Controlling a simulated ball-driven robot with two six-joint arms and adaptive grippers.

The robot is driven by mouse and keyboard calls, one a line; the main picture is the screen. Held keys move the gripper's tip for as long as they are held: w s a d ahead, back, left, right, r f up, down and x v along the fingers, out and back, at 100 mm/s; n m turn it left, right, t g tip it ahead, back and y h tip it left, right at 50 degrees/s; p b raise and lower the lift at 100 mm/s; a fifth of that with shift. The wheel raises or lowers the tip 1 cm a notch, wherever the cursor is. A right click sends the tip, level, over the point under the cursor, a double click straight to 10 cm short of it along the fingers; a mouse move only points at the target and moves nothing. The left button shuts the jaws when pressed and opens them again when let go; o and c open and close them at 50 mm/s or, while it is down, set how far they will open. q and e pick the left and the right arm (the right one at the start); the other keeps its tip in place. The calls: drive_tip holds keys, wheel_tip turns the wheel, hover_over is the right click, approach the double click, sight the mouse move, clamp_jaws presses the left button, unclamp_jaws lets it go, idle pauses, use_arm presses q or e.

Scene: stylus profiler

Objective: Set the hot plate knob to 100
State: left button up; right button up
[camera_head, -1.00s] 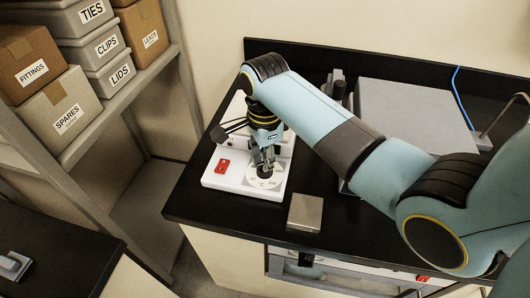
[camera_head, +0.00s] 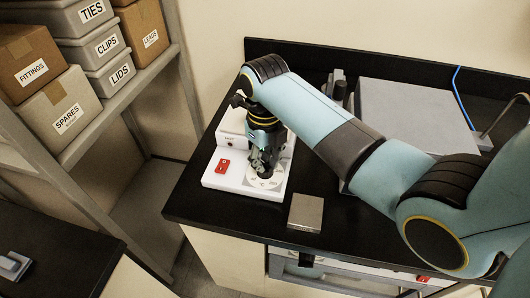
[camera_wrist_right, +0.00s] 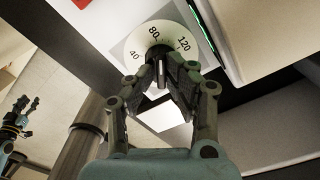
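The hot plate (camera_head: 226,184) is a white unit with a red switch (camera_head: 222,166) on the black bench. Its round white dial (camera_head: 266,184) sits at the front right; the right wrist view shows the dial (camera_wrist_right: 140,42) with 40, 80 and 120. The dark knob (camera_wrist_right: 159,52) stands at the dial's centre, partly hidden by fingers. My right gripper (camera_head: 263,162) points down over the dial; in the wrist view its fingertips (camera_wrist_right: 161,75) close on the knob from both sides. The knob's exact setting is unclear. My left gripper (camera_wrist_right: 18,112) appears small at the wrist view's left edge, its opening unclear.
A small grey metal block (camera_head: 306,213) lies right of the hot plate. A large grey box (camera_head: 400,112) stands at the bench's back, near a blue cable (camera_head: 460,95). A shelf (camera_head: 110,125) with labelled boxes stands left, across a gap.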

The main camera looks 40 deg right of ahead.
drive_tip(key=shift+s+f, duration=0.1)
drive_tip(key=shift+s, duration=0.05)
drive_tip(key=n, duration=0.5)
drive_tip(key=shift+n, duration=1.5)
clamp_jaws()
